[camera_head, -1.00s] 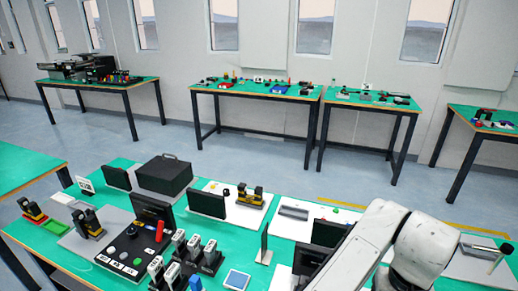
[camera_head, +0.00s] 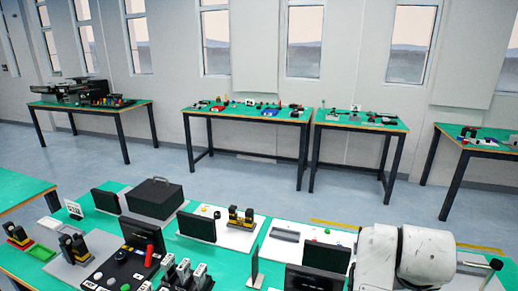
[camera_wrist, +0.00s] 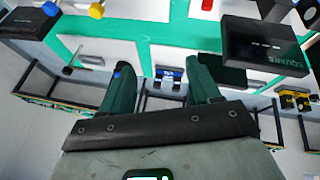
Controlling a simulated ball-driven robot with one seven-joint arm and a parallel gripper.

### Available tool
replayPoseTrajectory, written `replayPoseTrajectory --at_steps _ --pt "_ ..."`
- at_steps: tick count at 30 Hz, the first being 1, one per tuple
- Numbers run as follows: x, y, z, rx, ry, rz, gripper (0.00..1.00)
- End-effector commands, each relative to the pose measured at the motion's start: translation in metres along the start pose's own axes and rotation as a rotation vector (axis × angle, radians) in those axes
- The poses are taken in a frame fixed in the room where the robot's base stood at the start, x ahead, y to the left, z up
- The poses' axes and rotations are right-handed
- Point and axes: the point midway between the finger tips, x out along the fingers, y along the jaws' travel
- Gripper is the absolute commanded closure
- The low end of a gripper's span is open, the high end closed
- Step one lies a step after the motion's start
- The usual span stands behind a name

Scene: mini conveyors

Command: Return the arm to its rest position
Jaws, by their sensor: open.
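In the head view my white arm (camera_head: 410,257) is at the lower right, over the right part of the near green-topped table (camera_head: 222,262). My gripper is outside the head view. In the wrist view my gripper (camera_wrist: 160,80) shows two dark green fingers spread apart with a gap between them. Nothing is held between the fingers. A small blue and silver device (camera_wrist: 170,75) shows beyond the gap, apart from the fingers.
The near table holds a black box (camera_head: 153,197), dark screens (camera_head: 197,226), a control panel (camera_head: 122,268) and yellow-black fixtures (camera_head: 241,217). Several green tables stand along the far wall, such as the middle one (camera_head: 246,114). Clear blue-grey floor lies between.

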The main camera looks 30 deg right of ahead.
Motion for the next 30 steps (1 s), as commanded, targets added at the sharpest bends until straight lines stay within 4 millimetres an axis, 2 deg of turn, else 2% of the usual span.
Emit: replayPoseTrajectory --at_steps 4,8,11,14,15,18,21,25,30 --pt "0.011 -0.011 0.0 -0.152 0.068 0.019 0.38" --pt "0.027 -0.037 0.021 -0.284 0.079 -0.017 0.38" --pt "0.042 -0.061 0.053 -0.383 0.052 -0.072 0.38" --pt "0.056 -0.087 0.099 -0.468 -0.002 -0.147 0.38" --pt "0.061 -0.097 0.12 -0.496 -0.03 -0.18 0.38" --pt "0.067 -0.12 0.173 -0.552 -0.102 -0.266 0.38" --pt "0.067 -0.135 0.213 -0.581 -0.16 -0.332 0.38" --pt "0.065 -0.146 0.242 -0.596 -0.203 -0.382 0.38" --pt "0.064 -0.15 0.25 -0.6 -0.216 -0.396 0.38"
